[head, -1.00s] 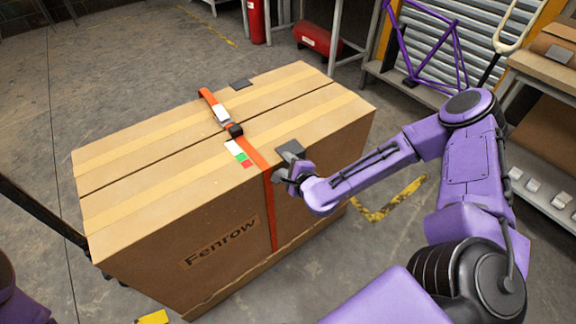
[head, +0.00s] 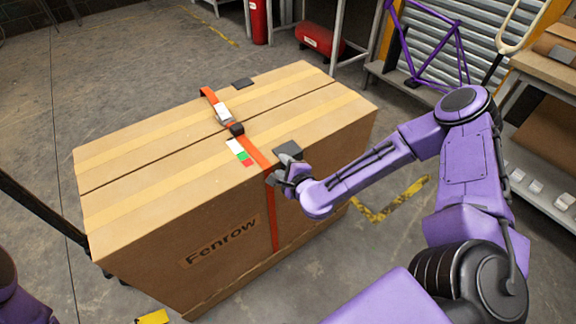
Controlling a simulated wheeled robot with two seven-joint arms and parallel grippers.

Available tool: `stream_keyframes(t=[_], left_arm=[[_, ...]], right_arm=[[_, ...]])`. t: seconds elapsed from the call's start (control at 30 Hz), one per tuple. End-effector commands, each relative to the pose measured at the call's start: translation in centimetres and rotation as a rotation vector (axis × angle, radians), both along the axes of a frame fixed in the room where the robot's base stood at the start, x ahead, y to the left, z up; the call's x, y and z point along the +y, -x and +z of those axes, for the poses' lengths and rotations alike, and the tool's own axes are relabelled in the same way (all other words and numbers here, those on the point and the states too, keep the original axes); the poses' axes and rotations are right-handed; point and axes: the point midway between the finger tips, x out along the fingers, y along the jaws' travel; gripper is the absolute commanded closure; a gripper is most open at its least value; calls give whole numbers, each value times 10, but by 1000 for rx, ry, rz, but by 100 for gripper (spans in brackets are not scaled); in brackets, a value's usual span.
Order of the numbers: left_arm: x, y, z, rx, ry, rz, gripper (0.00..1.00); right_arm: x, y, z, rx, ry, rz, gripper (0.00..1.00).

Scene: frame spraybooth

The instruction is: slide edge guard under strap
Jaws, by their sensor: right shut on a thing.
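A large cardboard box (head: 170,195) marked "Fenrow" fills the middle of the head view. An orange strap (head: 256,153) with a buckle (head: 236,129) runs over its top and down the front face. A dark grey edge guard (head: 288,149) is at the top front edge, just right of the strap. My right gripper (head: 284,172) is shut on this edge guard, close beside the strap. The fingers partly hide the guard, and I cannot tell whether its left end touches the strap. My left gripper is not in view.
Another dark pad (head: 243,83) lies at the box's far top edge, right of the strap. A white, green and red label (head: 239,152) is left of the strap. A purple bicycle frame (head: 432,45) and a workbench (head: 545,68) stand behind on the right. Open floor lies left.

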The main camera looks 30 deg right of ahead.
Motion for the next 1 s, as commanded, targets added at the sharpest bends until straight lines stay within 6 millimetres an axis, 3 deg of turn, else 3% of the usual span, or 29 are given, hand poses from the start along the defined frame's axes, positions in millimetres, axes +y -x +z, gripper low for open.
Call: stream_keyframes(t=[0.03,1.0], left_arm=[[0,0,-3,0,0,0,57],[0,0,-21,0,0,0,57]], right_arm=[[3,4,-8,17,0,4,77],[50,8,-8,19,1,6,76]])
